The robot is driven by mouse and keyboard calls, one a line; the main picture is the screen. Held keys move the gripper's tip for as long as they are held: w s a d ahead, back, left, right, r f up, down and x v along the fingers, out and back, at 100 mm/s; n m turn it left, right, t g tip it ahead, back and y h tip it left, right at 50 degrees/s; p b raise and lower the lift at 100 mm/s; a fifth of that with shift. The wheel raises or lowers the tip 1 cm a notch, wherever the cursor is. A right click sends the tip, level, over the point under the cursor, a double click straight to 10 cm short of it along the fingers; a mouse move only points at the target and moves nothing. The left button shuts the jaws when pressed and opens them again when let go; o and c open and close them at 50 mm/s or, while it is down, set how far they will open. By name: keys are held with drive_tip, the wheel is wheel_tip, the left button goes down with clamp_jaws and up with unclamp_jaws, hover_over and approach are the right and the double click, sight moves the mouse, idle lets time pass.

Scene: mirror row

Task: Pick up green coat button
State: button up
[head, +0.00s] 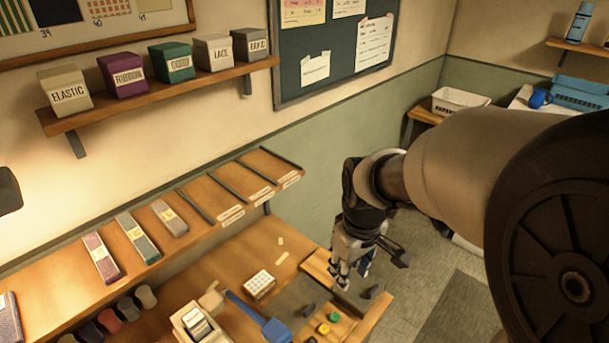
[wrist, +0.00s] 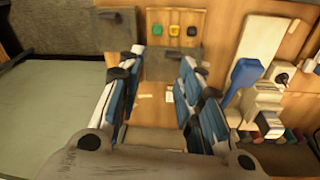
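The green coat button (head: 334,317) lies on a small wooden board (head: 345,331) at the bench's front edge in the head view. A yellow button (head: 323,328) is beside it. My gripper (head: 352,277) hangs above the bench's right end, apart from the buttons. In the wrist view my gripper (wrist: 163,85) is open, with nothing between its blue-padded fingers.
Dark blocks (head: 374,292) stand near the buttons. A blue-handled tool (head: 262,318), a white box of small squares (head: 260,284) and a beige container (head: 199,322) occupy the bench. A sloped shelf (head: 220,190) runs along the wall behind. Open floor (head: 430,290) lies right.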

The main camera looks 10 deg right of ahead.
drive_tip(key=w+f+n+g, duration=0.15)
drive_tip(key=w+f, duration=0.35)
drive_tip(key=f, duration=0.6)
drive_tip(key=n+b, duration=0.1)
drive_tip(key=b, duration=0.3)
hover_over(335, 316)
wheel_tip(335, 316, down, 11)
drive_tip(key=shift+r, duration=0.2)
drive_tip(key=shift+w+f+b, duration=0.1)
drive_tip(key=shift+f+b, duration=0.95)
drive_tip(key=shift+f, duration=2.15)
drive_tip(key=shift+r, duration=0.1)
drive_tip(key=shift+c, duration=0.4)
drive_tip(key=c, duration=0.4)
